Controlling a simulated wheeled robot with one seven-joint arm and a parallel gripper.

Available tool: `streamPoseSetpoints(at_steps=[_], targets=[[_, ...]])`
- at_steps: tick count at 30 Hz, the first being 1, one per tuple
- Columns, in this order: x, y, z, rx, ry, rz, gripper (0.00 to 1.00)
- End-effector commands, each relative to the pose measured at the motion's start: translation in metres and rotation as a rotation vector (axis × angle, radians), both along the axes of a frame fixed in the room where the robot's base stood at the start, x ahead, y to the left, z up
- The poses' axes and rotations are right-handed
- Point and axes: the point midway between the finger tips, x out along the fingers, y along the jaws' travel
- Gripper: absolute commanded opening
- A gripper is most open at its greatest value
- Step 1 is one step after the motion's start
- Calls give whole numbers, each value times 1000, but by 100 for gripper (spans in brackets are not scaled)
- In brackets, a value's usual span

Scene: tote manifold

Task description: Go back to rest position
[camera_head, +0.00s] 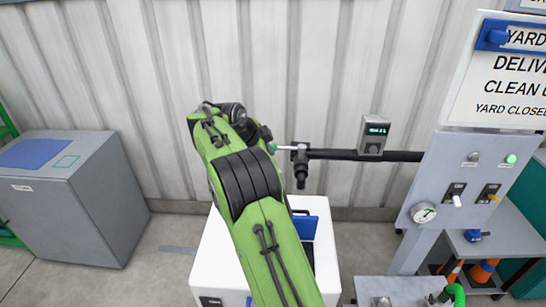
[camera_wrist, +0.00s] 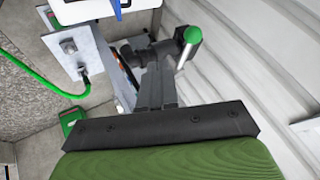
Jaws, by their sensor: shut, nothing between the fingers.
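My gripper (camera_wrist: 157,72) shows in the wrist view as two grey fingers, closed together with nothing between them. Its tips appear close to a dark pipe valve (camera_wrist: 140,52); I cannot tell whether they touch. The valve's lever has a green tip (camera_wrist: 193,35), just right of and beyond the fingers. In the head view my green arm reaches up from the bottom centre and hides the gripper. The valve (camera_head: 300,170) and the lever's green tip (camera_head: 272,146) show just right of the arm.
A white tote (camera_head: 215,265) with blue inside stands below my arm. A dark pipe (camera_head: 400,156) with a display box (camera_head: 373,135) runs right to a control panel (camera_head: 460,180). A grey cabinet (camera_head: 70,205) stands left. A corrugated wall (camera_head: 170,90) closes the back.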

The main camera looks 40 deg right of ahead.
Motion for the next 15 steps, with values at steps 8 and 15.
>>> streamPoseSetpoints(at_steps=[8, 15], targets=[[-3, 19, 23, 1, -1, 3, 0], [-3, 19, 23, 1, -1, 1, 0]])
